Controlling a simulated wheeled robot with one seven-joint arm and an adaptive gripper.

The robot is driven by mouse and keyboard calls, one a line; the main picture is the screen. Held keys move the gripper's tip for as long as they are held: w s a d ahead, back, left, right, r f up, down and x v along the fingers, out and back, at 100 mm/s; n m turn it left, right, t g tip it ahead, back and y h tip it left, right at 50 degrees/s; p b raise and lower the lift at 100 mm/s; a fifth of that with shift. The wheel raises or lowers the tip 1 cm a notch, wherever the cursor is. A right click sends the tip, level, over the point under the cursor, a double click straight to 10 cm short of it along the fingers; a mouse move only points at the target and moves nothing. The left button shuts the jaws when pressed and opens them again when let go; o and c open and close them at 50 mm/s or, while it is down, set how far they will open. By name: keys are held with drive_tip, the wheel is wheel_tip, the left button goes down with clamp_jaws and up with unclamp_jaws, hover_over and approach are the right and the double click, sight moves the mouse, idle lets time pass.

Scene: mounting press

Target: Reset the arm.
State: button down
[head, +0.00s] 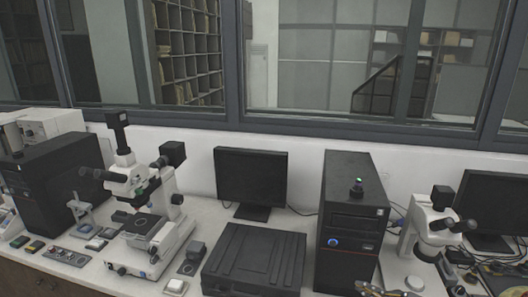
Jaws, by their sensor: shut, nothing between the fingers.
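My gripper and arm do not show in the head view, so I cannot see their pose. The view looks over a light workbench (208,219) below a window. No mounting press can be made out with certainty.
A white microscope (150,215) stands at left beside a black computer tower (62,180). A monitor (251,178), a black case (254,258) and another tower (351,215) fill the middle. A second microscope (425,235) and monitor (492,205) stand at right. Little bench is bare.

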drive_tip(key=s+a+f+n+g+h, duration=0.15)
drive_tip(key=s+a+n+g, duration=0.3)
drive_tip(key=s, duration=0.45)
drive_tip(key=s+a+n+g+h, duration=0.35)
drive_tip(key=s+n+g, duration=0.25)
drive_tip(key=s, duration=0.4)
drive_tip(key=s+a+r+n+t+h, duration=0.2)
drive_tip(key=r+n, duration=0.2)
drive_tip(key=r, duration=0.2)
drive_tip(key=s+a+r+n+t+h, duration=0.1)
drive_tip(key=a+r+n+h, duration=0.1)
drive_tip(key=r+n, duration=0.3)
wheel_tip(320, 180, up, 2)
drive_tip(key=shift+s+a+r+t, duration=0.25)
drive_tip(key=shift+s+a+t, duration=0.15)
drive_tip(key=shift+a, duration=0.3)
drive_tip(key=shift+n, duration=0.25)
